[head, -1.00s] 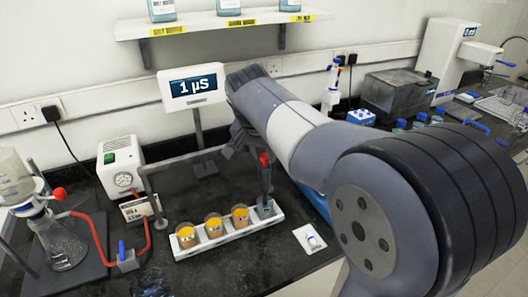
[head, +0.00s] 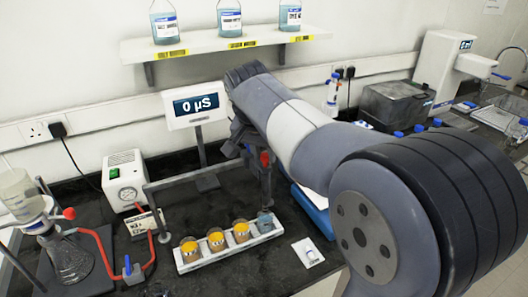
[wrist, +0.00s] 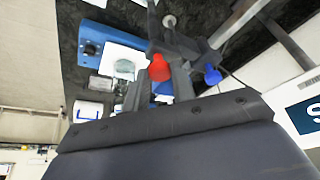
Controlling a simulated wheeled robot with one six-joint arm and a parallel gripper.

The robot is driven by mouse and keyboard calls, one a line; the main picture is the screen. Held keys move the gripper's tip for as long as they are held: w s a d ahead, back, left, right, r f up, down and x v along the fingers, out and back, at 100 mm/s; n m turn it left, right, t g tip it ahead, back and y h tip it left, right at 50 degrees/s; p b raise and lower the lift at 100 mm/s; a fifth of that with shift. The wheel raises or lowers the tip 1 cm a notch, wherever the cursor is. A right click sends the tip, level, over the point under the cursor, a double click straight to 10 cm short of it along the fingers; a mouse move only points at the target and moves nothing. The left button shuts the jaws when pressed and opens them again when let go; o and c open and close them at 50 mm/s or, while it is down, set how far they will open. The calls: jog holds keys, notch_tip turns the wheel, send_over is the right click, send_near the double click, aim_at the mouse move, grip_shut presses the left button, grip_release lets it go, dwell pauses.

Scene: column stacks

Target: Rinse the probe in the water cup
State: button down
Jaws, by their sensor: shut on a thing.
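My gripper (head: 257,157) is shut on the probe (head: 265,159), a dark upright rod with a red top. In the wrist view the red top (wrist: 158,68) sits between my fingers (wrist: 160,80). The water cup (head: 265,223) is the small bluish clear cup at the right end of the white rack, beneath the probe. The probe's lower end appears at or just above the cup's rim; the exact gap is hard to tell. The meter (head: 196,107) behind reads 0 µS.
The white rack (head: 215,257) also holds three cups of orange-yellow liquid (head: 216,239) left of the water cup. A grey rail (head: 185,178) runs behind it. A white square pad (head: 308,252) lies to the right. A flask with red tubing (head: 72,258) stands at left.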

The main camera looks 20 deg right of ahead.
jog(key=shift+w+r, duration=0.1)
jog(key=shift+r, duration=0.2)
jog(key=c, duration=1.4)
grip_release()
jog(key=shift+o, duration=1.2)
jog(key=shift+f, duration=0.1)
jog(key=v, duration=1.1)
jog(key=shift+f, duration=0.15)
